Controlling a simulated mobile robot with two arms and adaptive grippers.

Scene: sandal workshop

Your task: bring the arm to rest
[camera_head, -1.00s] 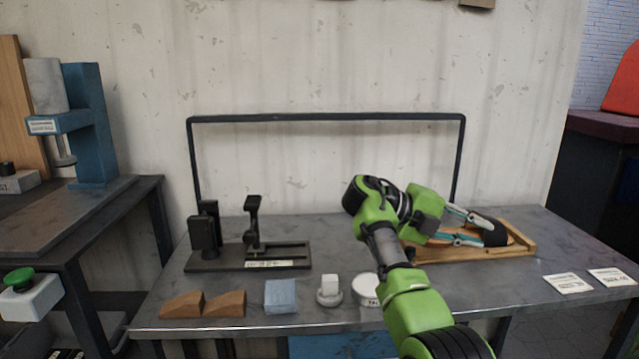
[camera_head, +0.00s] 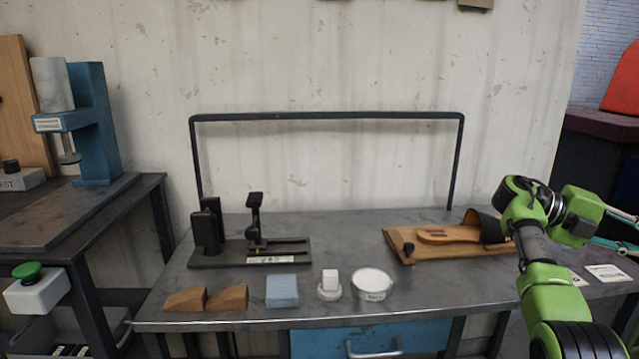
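My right arm, green and black, comes up from the lower right. Its gripper (camera_head: 624,231) points to the right at the picture's right edge, beyond the wooden board. Its two fingers stand apart with nothing seen between them; the tips are cut off by the edge. It looks open. My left gripper is not in view. A tan sandal (camera_head: 447,234) with a dark strap (camera_head: 484,224) lies on the wooden board (camera_head: 400,240) on the bench; my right arm partly hides the board's right end.
On the grey bench (camera_head: 345,235) stand a black fixture (camera_head: 220,255), two brown wedges (camera_head: 228,297), a blue block (camera_head: 282,291), a small white piece (camera_head: 330,284) and a white tub (camera_head: 372,284). White cards (camera_head: 608,273) lie at right. A blue press (camera_head: 93,125) stands left.

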